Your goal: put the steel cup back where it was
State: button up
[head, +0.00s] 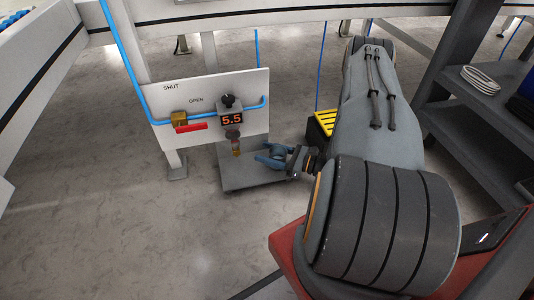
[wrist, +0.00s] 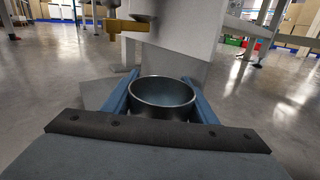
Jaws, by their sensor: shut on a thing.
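The steel cup (wrist: 165,112) is an open, round, dark metal cup, upright between the two blue fingers of my gripper (wrist: 160,79) in the wrist view. My gripper is shut on it, with a finger along each side. Its inside looks empty. In the head view my gripper (head: 268,158) is low beside the white panel, over the grey plate (head: 238,180), and the cup is hard to make out there. I cannot tell whether the cup touches the plate.
A yellow-and-black item (head: 325,120) stands behind my arm. A dark shelf (head: 460,125) is at right. Floor at left is clear.

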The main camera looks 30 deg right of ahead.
jog(key=o, duration=1.2)
jog(key=shift+f, duration=0.1)
jog(key=shift+c, duration=0.2)
jog(key=shift+s+r, duration=0.1)
jog(key=shift+r, duration=0.1)
jog(key=p+v, duration=0.5)
jog(key=v, duration=0.6)
jog(key=shift+s+d, duration=0.3)
jog(key=shift+s, duration=0.1)
